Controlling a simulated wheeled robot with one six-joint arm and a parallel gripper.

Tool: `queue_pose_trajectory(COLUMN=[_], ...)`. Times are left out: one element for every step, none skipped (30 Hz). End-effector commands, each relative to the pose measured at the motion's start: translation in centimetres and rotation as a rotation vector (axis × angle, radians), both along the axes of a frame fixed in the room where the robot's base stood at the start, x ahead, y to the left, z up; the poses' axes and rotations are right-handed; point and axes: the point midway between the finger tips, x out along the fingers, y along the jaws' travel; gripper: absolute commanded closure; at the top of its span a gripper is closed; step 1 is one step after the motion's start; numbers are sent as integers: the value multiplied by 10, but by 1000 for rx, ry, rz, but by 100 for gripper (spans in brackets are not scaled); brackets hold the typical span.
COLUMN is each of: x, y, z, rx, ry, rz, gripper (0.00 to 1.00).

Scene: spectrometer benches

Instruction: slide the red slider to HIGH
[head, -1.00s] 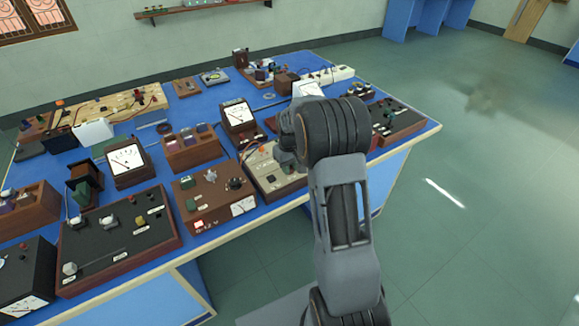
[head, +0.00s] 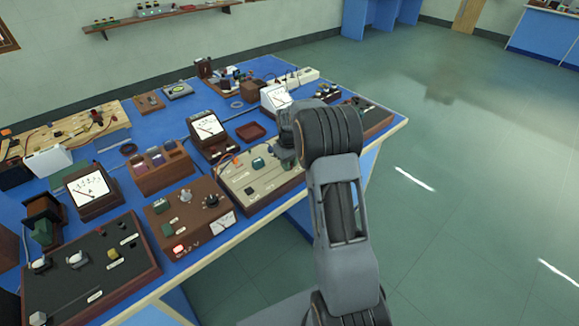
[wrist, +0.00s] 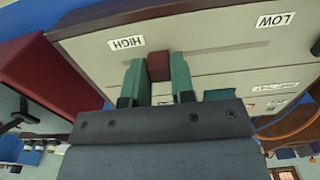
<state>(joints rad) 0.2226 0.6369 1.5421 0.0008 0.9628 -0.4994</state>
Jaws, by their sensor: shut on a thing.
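The red slider (wrist: 158,67) stands out from a cream panel (wrist: 215,55) in the wrist view. My gripper (wrist: 157,78) has its two green fingers on either side of the slider, shut on it. The HIGH label (wrist: 127,42) appears upside down just left of the slider. The LOW label (wrist: 275,20) is farther off, at the upper right. In the head view the cream panel (head: 240,188) lies near the bench's front edge.
A brown box with knobs and a meter (head: 185,215) stands left of the panel in the head view. A dark red tray (head: 251,131) and a meter (head: 207,127) stand behind it. Open floor (head: 450,200) lies to the right of the bench.

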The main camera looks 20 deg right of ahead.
Motion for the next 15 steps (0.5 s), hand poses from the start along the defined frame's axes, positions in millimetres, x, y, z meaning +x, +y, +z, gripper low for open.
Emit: queue_pose_trajectory(x=[2, 2, 3, 3, 3, 4, 4, 4, 4, 4, 4, 4, 4, 4, 4], y=[-7, -10, -14, -18, -20, -23, -24, -25, -26, -27, -28, -28, -29, -29, -29], z=[1, 1, 1, 1, 1, 1, 1, 1, 1, 1, 1, 1, 1, 1, 1], rx=[-1, -1, -1, -1, -1, -1, -1, -1, -1, -2, -2, -2, -2, -2, -3], ry=[-1, -1, -1, -1, 0, 0, 0, 0, -1, -2, -2, -3, -3, -3, -4], rz=[0, 2, 2, 2, 2, 3, 3, 3, 3, 3, 2, 1, 0, 0, 0], gripper=[100, 100, 100, 100, 100, 100, 100, 100, 100, 100, 100, 100, 100, 100, 100])
